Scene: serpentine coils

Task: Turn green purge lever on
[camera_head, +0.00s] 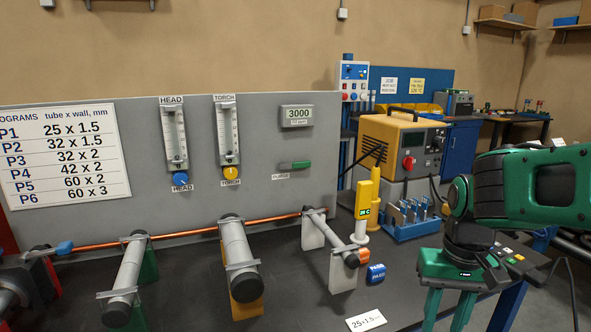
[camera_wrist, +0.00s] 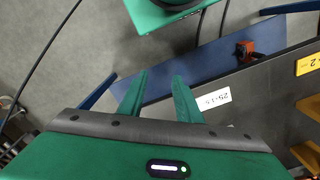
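The green purge lever (camera_head: 301,164) is on the grey upright panel (camera_head: 262,190) in the head view, below the 3000 display. It lies about level, with its handle to the right and a PURGE label (camera_head: 281,176) at its lower left. My gripper (camera_head: 447,312) is at the lower right of the head view, pointing down, well to the right of the lever and apart from it. Its two green fingers are spread with nothing between them; they also show in the wrist view (camera_wrist: 159,82). The lever is not in the wrist view.
Tubes on stands (camera_head: 240,262) and a copper pipe (camera_head: 190,233) fill the bench before the panel. A yellow torch (camera_head: 364,200) stands upright right of the lever. A blue rack (camera_head: 408,228) and an orange power unit (camera_head: 400,140) are farther right.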

